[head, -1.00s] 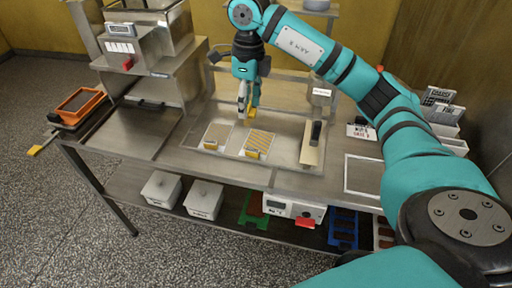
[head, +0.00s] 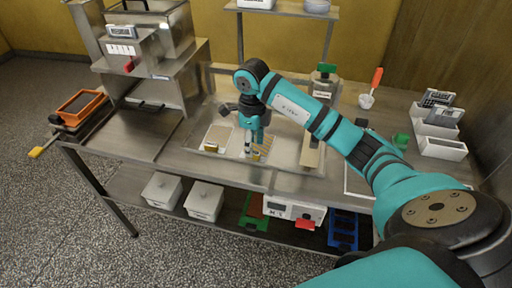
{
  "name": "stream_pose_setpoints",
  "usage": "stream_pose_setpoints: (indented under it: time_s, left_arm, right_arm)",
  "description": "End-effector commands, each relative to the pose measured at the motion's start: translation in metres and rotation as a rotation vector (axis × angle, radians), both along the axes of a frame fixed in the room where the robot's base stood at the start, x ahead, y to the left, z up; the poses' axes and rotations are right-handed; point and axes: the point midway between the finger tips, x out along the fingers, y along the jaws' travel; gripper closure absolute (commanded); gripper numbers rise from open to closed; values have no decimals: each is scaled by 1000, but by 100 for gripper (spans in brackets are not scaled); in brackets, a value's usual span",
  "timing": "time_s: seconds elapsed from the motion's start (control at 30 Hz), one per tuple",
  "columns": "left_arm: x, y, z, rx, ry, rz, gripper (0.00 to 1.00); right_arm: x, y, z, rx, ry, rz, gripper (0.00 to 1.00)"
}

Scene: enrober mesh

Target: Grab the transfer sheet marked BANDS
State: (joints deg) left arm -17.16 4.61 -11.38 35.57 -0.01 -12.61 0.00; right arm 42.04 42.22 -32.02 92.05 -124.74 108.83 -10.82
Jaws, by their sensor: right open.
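A transfer sheet with yellow diagonal stripes (head: 265,147) lies on the tray on the steel table. Any lettering on it is too small to read. A plainer beige sheet (head: 217,135) with a small yellow tab lies to its left. My right gripper (head: 252,152) is open and points down over the striped sheet's left part, hiding some of it. I cannot tell whether the fingers touch the sheet. My left gripper is not in view.
A steel machine (head: 165,60) stands at the left of the table. White bins (head: 442,146) stand at the far right. An orange-handled tool stands in a small cup (head: 367,101) at the back right.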

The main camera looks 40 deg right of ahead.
Motion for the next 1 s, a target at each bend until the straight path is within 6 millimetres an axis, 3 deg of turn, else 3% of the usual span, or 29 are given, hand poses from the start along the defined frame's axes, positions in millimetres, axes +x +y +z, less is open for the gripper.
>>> stream_pose_setpoints:
  time_s: [0.03, 0.2, 0.47, 0.8, 1.0]
  left_arm:
    - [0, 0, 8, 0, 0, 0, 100]
    - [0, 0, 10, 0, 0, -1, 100]
    - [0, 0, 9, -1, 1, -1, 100]
    - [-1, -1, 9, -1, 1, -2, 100]
    - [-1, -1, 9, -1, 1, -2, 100]
  right_arm:
    - [-1, 0, -6, 2, 7, 0, 56]
    - [0, 0, -26, 2, 1, 1, 56]
    - [1, -1, -29, 0, 0, 2, 56]
    - [0, -1, -29, 0, 0, 1, 99]
    - [1, -1, -29, 0, 0, 1, 100]
